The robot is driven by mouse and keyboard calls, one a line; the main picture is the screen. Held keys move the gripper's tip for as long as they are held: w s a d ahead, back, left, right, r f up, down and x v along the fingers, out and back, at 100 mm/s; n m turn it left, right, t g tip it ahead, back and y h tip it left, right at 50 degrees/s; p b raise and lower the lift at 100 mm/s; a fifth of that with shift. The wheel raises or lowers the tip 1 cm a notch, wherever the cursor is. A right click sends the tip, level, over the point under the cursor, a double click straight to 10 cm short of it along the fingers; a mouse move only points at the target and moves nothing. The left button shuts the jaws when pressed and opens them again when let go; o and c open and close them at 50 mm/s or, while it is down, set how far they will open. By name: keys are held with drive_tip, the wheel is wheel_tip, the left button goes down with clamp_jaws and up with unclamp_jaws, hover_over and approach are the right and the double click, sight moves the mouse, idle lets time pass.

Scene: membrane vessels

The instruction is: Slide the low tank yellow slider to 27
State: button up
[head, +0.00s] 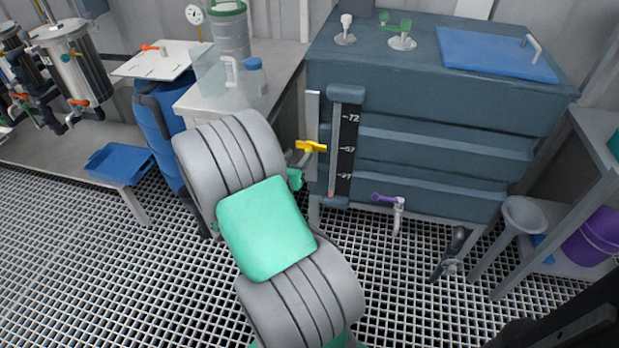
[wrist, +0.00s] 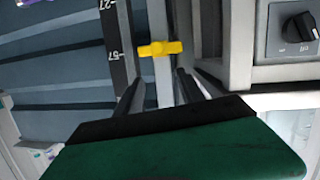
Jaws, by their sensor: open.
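The yellow slider (head: 311,146) is a small T-shaped handle on a pale upright rail (head: 312,108) at the tank's left front edge. It sits close to the 57 mark of the black scale (head: 347,150); the 27 mark is lower down. The slider also shows in the wrist view (wrist: 160,48), just beyond my fingertips. My gripper (wrist: 160,76) is open, with one finger to each side of the rail in that picture. In the head view my gripper (head: 303,160) is at the slider, partly hidden by my arm. I cannot tell whether the fingers touch it.
The blue-grey tank (head: 440,130) stands behind the scale. A purple-handled tap (head: 385,198) sticks out low to the right of the scale. A grey bench (head: 205,98) with a clear container and a bottle (head: 254,78) stands left. A dark knob (wrist: 300,27) shows in the wrist view.

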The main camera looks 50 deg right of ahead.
drive_tip(key=n+t+h+b, duration=0.2)
approach(310, 149)
drive_tip(key=d+f, duration=0.2)
drive_tip(key=shift+t, duration=0.4)
drive_tip(key=x, duration=0.5)
drive_tip(key=p+x, duration=0.1)
drive_tip(key=x, duration=0.2)
drive_tip(key=shift+w+r, duration=0.35)
drive_tip(key=shift+w, duration=0.05)
clamp_jaws()
